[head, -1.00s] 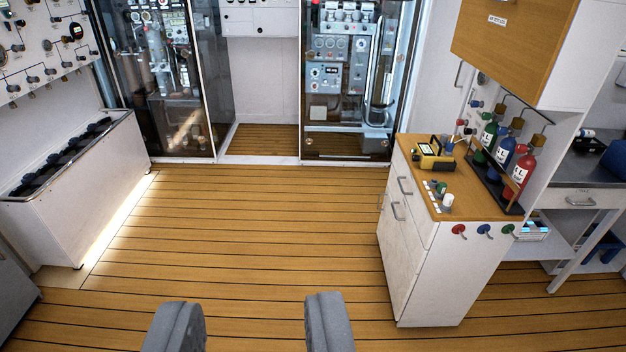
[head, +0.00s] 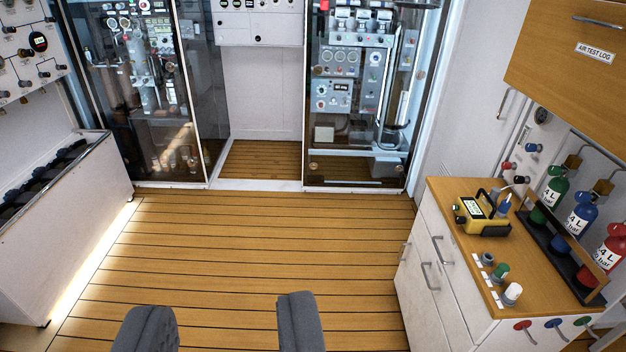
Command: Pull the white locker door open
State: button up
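My gripper (head: 222,325) shows at the bottom of the head view, its two grey fingers wide apart with only the plank floor between and beyond them. A tall white panel that looks like the locker door (head: 478,105) stands along the right wall, behind the counter cabinet. It has a slim upright metal handle (head: 504,103) and appears shut. Its lower part is hidden by the cabinet and its right part by the wooden wall cupboard. My gripper is well to the left of it, apart from it, and touches nothing.
A white cabinet (head: 424,290) with metal handles juts out at right. On its wooden top are a yellow meter (head: 483,214), several knobs and gas bottles. A wooden cupboard (head: 560,50) hangs above. A white bin (head: 60,240) stands left, glass cabinets behind. The floor (head: 270,245) between is clear.

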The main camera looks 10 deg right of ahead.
aim_at(479, 113)
jog(key=z, duration=0.1)
jog(key=i, duration=1.25)
jog(key=z, duration=0.3)
jog(key=i, duration=1.25)
jog(key=z, duration=0.4)
jog(key=i, duration=1.2)
jog(key=z, duration=0.25)
